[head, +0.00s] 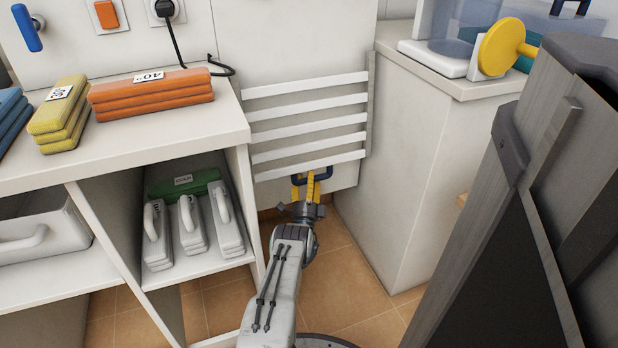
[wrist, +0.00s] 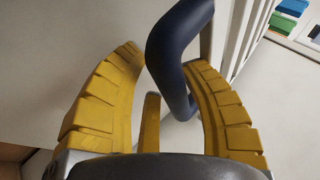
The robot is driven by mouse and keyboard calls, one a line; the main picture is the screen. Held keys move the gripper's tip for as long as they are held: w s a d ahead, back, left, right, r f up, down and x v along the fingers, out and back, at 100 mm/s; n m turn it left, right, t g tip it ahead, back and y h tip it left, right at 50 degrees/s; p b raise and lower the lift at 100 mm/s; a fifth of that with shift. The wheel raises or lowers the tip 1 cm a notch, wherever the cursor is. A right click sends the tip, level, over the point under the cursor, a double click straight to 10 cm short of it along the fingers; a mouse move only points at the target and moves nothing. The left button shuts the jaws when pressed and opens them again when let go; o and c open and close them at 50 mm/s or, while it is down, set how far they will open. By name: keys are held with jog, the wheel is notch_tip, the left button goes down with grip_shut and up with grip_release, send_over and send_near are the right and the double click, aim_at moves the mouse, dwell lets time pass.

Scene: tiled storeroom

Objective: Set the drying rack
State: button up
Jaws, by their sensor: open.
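The drying rack (head: 305,117) is a set of white slats lying flat against the wall panel, in the middle of the head view. Its dark blue handle (head: 327,174) sticks out at the bottom edge. My gripper (head: 304,184) is at this handle with its yellow fingers pointing up at it. In the wrist view the handle (wrist: 172,60) runs between the two open fingers, closer to the right finger, and partly covers that finger's tip. I cannot tell whether they touch. The rack's slats show behind it at upper right.
A shelf unit (head: 120,160) with folded orange (head: 150,95) and yellow (head: 60,115) stacks stands at left. A white cabinet (head: 400,165) is close at right. A large grey-and-black object (head: 530,200) fills the right foreground. Tiled floor (head: 335,275) is open between them.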

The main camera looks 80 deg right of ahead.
jog(key=o, duration=0.3)
jog(key=shift+r, duration=0.1)
jog(key=shift+o, duration=0.3)
jog(key=shift+s+r, duration=0.1)
jog(key=shift+s, duration=0.1)
jog(key=w+v, duration=0.1)
jog(key=v, duration=0.6)
jog(key=shift+s+a+f, duration=0.2)
jog(key=shift+s+f, duration=0.15)
jog(key=shift+f, duration=0.1)
jog(key=shift+o, duration=0.2)
